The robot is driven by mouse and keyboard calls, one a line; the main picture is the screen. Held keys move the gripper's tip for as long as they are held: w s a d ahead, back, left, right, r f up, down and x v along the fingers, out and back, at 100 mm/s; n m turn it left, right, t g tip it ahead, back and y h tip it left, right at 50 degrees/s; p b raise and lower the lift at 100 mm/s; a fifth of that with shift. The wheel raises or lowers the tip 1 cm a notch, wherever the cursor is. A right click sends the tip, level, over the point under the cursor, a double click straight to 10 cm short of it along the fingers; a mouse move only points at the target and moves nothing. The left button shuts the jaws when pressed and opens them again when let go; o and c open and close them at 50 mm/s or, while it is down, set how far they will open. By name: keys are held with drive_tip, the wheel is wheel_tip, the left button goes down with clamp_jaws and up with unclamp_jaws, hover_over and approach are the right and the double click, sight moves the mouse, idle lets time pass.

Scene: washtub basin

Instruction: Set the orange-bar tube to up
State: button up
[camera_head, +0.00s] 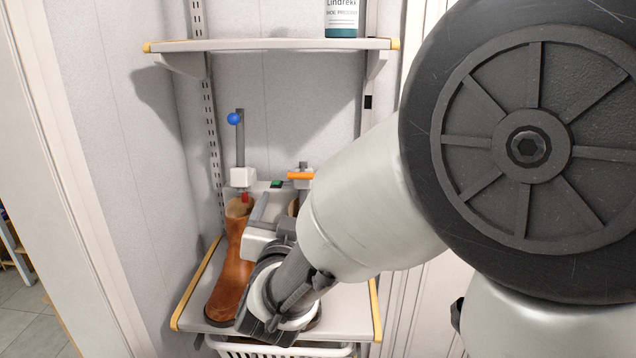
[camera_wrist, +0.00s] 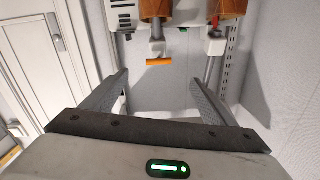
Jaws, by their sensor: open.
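The orange bar (camera_head: 300,175) sits on the right-hand tube unit of a boot dryer on the lower shelf. In the wrist view, which looks inverted, the orange bar (camera_wrist: 159,61) crosses the end of a short grey stub beside a brown boot. No long tube rises above it there, and its lower part is hidden. The left unit has a tall grey tube (camera_head: 240,150) standing upright with a blue ball (camera_head: 233,118). My gripper (camera_wrist: 160,82) is open and empty, its fingers either side of the bar's line of view, apart from it. My arm hides much of the dryer in the head view.
A brown boot (camera_head: 232,255) stands on the lower shelf (camera_head: 191,317) at left, close to my gripper. An upper shelf (camera_head: 270,45) holds a bottle (camera_head: 343,18). A white basket (camera_head: 270,350) is below. Walls close in behind and left.

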sight(301, 177)
drive_tip(key=w, duration=1.7)
drive_tip(key=shift+w+d+p, duration=0.15)
drive_tip(key=shift+d+p, duration=0.2)
drive_tip(key=c, duration=1.5)
drive_tip(key=w+r+p, duration=0.1)
drive_tip(key=r+p, duration=0.1)
drive_tip(key=r, duration=0.2)
drive_tip(key=w+r+p, duration=0.1)
drive_tip(key=r, duration=0.3)
drive_tip(key=w+r+p, duration=0.1)
drive_tip(key=r+p, duration=0.1)
drive_tip(key=r, duration=0.2)
drive_tip(key=shift+w+r+p, duration=0.25)
drive_tip(key=shift+w+p, duration=0.1)
drive_tip(key=o, duration=1.5)
